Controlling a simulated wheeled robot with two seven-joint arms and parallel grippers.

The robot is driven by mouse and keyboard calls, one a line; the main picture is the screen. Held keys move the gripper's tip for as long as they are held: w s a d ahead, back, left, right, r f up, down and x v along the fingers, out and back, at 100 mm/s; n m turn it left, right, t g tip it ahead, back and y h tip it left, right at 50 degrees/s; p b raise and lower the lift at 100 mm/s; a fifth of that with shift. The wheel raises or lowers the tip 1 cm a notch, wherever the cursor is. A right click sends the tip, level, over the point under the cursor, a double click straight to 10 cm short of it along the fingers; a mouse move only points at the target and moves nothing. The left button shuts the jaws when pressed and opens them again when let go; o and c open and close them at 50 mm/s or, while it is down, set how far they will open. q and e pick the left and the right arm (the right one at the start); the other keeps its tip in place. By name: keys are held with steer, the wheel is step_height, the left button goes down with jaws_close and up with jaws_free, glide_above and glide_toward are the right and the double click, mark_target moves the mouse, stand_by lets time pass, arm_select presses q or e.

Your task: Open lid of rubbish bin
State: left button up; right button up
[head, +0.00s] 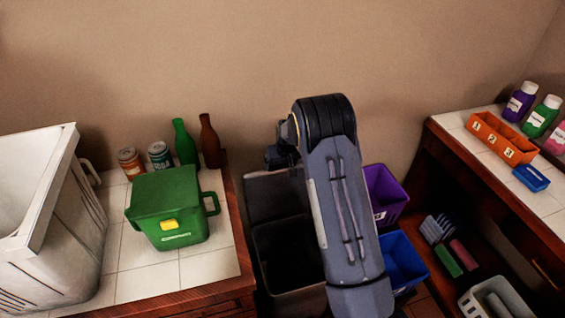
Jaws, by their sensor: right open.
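A dark grey rubbish bin (262,262) stands on the floor between the two counters, in the middle of the head view. A dark panel (268,198) that looks like its lid stands up behind the opening, and the bin's inside shows. My right arm covers the right side of the bin and panel. My right gripper (281,156) is open, just above the panel's top edge; its fingers are small, dark and partly hidden by the arm. I cannot tell whether it touches the panel. My left gripper is out of view.
A green lidded caddy (168,205), cans, bottles and a large white container (50,235) stand on the left counter. Purple (386,190) and blue (405,262) bins stand right of my arm. The right counter holds an orange tray (500,138) and bottles.

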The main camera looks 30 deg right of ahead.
steer(key=shift+o, duration=0.9)
steer(key=shift+r, duration=0.1)
steer(key=b+v, duration=0.1)
steer(key=v, duration=0.6)
steer(key=shift+r, duration=0.25)
steer(key=shift+s, duration=0.15)
